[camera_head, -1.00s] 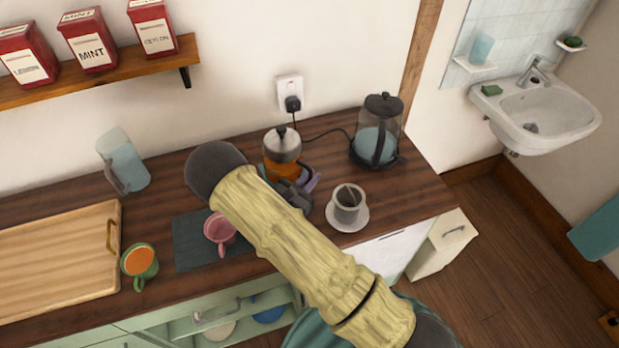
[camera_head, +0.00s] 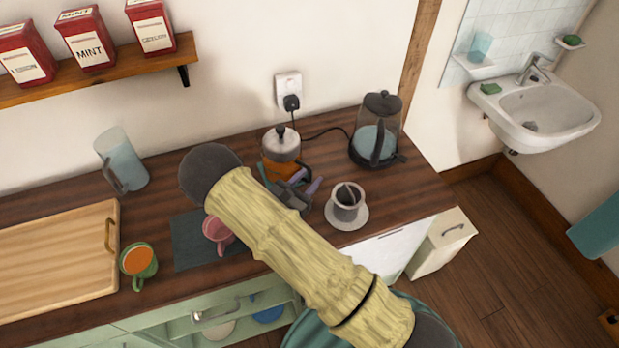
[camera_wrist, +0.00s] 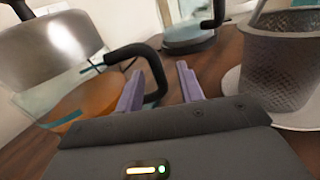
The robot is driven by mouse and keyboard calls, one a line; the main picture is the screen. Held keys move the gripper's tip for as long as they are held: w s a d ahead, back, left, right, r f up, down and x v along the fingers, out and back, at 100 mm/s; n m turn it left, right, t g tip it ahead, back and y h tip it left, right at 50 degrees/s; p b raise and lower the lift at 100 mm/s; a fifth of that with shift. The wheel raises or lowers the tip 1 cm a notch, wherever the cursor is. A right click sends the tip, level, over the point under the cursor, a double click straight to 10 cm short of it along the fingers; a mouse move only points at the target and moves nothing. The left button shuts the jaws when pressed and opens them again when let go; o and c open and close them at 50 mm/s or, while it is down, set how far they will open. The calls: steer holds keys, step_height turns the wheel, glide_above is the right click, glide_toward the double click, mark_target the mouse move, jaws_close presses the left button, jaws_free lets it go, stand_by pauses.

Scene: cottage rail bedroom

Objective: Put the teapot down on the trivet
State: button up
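The teapot (camera_head: 281,145), glass with a metal lid and orange liquid, is upright on the dark wooden counter near the back wall. Its lid and body fill the left of the wrist view (camera_wrist: 52,48), with the black handle (camera_wrist: 128,52) reaching toward my gripper. My gripper (camera_wrist: 160,85) is open, its two purple fingers apart, and the lower end of the handle shows between them. In the head view my gripper (camera_head: 294,184) is just in front of the teapot. A small teal piece shows at the pot's base. I cannot make out the trivet clearly.
A pink mug (camera_head: 217,231) is at a dark mat (camera_head: 190,250), partly hidden by my arm. An orange-filled green mug (camera_head: 139,262) stands beside a wooden board (camera_head: 60,260).

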steer(key=b+v, duration=0.2)
steer(key=v, duration=0.9)
steer(key=shift+r, duration=0.1)
stand_by(0.5)
steer(key=shift+s, duration=0.1)
